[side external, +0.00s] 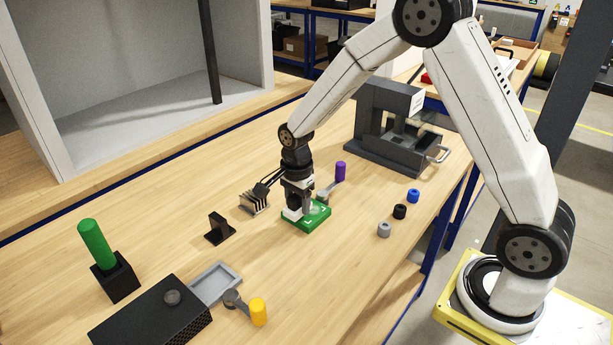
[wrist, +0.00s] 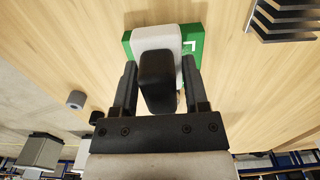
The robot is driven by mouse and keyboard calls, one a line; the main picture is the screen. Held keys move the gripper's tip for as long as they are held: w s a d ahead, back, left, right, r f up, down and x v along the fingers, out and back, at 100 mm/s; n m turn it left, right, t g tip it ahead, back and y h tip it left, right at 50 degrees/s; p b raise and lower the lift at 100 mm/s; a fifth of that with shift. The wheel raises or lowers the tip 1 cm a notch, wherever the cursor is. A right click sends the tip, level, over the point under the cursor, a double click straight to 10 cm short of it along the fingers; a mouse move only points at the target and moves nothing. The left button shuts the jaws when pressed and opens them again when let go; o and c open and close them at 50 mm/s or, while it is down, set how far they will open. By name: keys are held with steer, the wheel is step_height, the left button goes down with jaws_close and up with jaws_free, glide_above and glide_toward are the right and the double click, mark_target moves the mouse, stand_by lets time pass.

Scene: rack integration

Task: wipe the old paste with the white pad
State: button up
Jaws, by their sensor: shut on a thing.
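The white pad (side external: 291,214) has a black block-shaped handle (wrist: 157,80). My gripper (side external: 298,203) is shut on this handle and points down over the green board (side external: 316,224). In the wrist view the white pad (wrist: 150,38) lies over the board (wrist: 197,30) and covers much of it. The board has white corner marks. A greyish patch (side external: 319,209) shows on the board beside the pad in the side view; I cannot tell whether it is the old paste. Whether the pad presses on the board is not clear.
Small cylinders (side external: 400,211) stand to the right.

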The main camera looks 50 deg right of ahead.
mark_target(317, 203)
steer(key=shift+f, duration=0.5)
steer(key=shift+d+f, duration=0.6)
steer(key=shift+c, duration=0.6)
steer(key=shift+d, duration=3)
steer(key=shift+a, duration=3.55)
steer(key=shift+w+a, duration=0.1)
steer(key=shift+w, duration=0.2)
steer(key=shift+d, duration=3.45)
steer(key=shift+a, duration=3.5)
steer(key=shift+d+r, duration=0.1)
steer(key=shift+r, duration=4.05)
